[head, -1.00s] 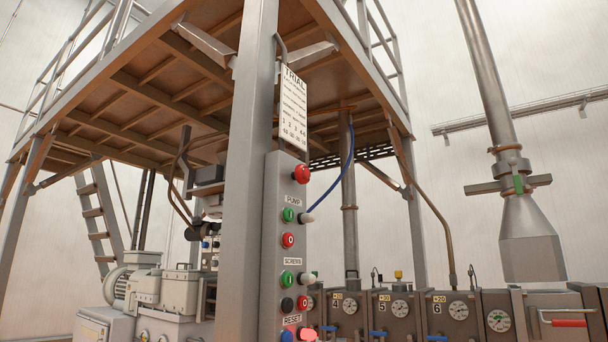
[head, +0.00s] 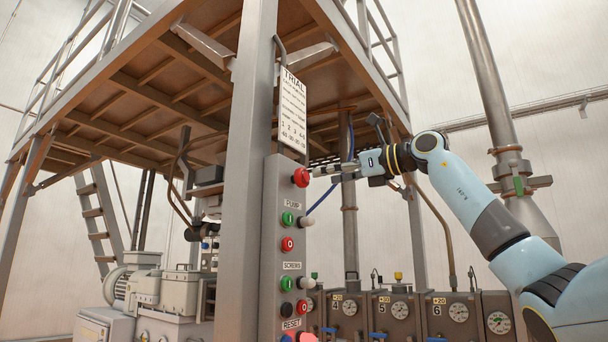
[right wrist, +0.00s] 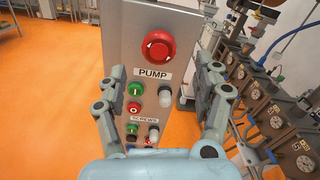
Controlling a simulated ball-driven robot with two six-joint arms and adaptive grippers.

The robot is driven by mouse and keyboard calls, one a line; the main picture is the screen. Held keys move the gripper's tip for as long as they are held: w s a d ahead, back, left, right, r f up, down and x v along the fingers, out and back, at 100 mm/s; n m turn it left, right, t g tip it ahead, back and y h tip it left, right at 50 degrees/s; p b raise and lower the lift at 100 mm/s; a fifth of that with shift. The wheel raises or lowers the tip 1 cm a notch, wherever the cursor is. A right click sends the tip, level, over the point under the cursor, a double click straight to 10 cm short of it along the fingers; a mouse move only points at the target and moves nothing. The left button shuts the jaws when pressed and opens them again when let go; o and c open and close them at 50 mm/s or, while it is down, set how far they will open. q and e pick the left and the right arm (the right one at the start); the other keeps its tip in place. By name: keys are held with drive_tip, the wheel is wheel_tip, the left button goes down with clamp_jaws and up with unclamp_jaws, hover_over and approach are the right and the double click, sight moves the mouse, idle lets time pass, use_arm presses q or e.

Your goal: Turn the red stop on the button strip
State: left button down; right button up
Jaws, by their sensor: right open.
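The red stop (head: 301,177) is a mushroom knob near the top of the grey button strip (head: 271,240), below a white card. In the right wrist view the red stop (right wrist: 157,46) shows large, with pale marks on its face, above the PUMP label. My right gripper (head: 318,171) reaches in from the right, its fingertips just right of the knob in the head view. In the right wrist view my right gripper (right wrist: 163,78) has its fingers spread wide, below and either side of the knob, with nothing between them. My left gripper is not in view.
Below the stop, the strip carries green (head: 287,217) and red (head: 288,244) buttons, white lamps and labels. A grey post (head: 245,150) stands left of the strip. Barrel blocks with gauges (head: 400,310) line the lower right. A blue hose hangs behind the strip.

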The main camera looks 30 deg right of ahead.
sight(307, 177)
drive_tip(key=p+x, duration=0.1)
drive_tip(key=x, duration=0.5)
drive_tip(key=shift+a+r, duration=0.1)
drive_tip(key=shift+w+a, duration=0.2)
drive_tip(key=shift+w, duration=0.4)
drive_tip(key=c, duration=1.2)
drive_tip(key=shift+p, duration=0.3)
